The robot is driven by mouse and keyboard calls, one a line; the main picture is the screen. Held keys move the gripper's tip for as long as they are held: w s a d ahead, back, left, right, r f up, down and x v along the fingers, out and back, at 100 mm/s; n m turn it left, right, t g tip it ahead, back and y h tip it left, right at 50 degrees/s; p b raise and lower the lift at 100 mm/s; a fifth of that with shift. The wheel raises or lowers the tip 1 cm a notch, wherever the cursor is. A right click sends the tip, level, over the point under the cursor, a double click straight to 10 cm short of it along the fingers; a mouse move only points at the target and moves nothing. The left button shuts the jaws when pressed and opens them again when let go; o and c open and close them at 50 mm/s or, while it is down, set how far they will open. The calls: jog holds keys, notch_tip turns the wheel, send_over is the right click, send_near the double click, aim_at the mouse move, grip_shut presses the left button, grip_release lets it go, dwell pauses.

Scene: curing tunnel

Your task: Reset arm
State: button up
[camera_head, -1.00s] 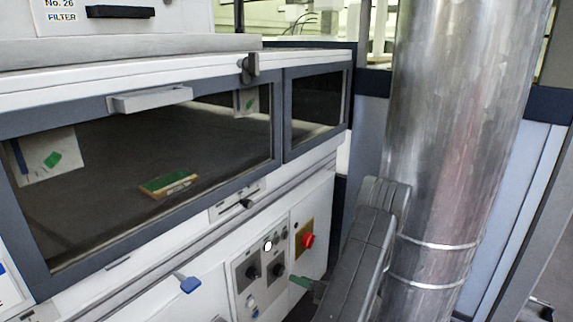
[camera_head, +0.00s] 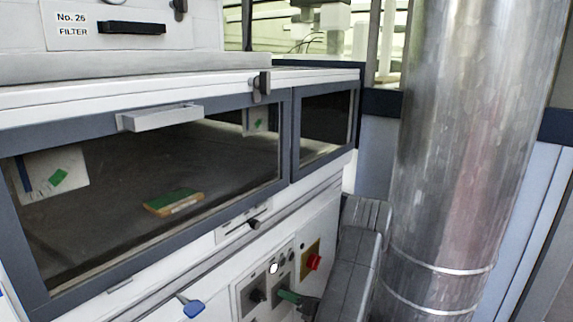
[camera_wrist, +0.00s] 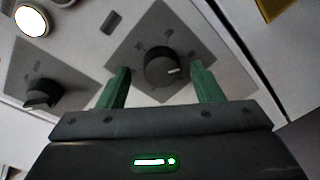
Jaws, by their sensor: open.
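My gripper (camera_wrist: 160,82) is open in the wrist view, with its two green fingers apart and nothing between them. A black rotary knob (camera_wrist: 168,66) on a grey plate shows beyond the fingers, between them in the picture; I cannot tell how far off it is. In the head view, a green fingertip of my gripper (camera_head: 290,296) shows in front of the control panel, low in the picture. My arm covers part of the panel and hides the rest of the gripper.
A second knob (camera_wrist: 42,94) and a lit white button (camera_wrist: 31,20) sit beside it. The tunnel window (camera_head: 150,175) shows a green-topped block (camera_head: 173,202) inside. A large metal duct (camera_head: 455,150) stands at right, close behind my arm.

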jog(key=v, duration=1.4)
jog(key=w+a+f+n+t+b, duration=0.1)
jog(key=w+a+n+b, duration=0.7)
jog(key=n, duration=0.7)
jog(key=shift+w+a+f+n+t+b, duration=0.2)
jog(key=shift+a+f+n+t+b, duration=0.15)
jog(key=shift+a+b, duration=1.15)
jog(key=shift+a+r+p, duration=0.15)
jog(key=shift+a+p, duration=0.2)
jog(key=shift+p, duration=0.05)
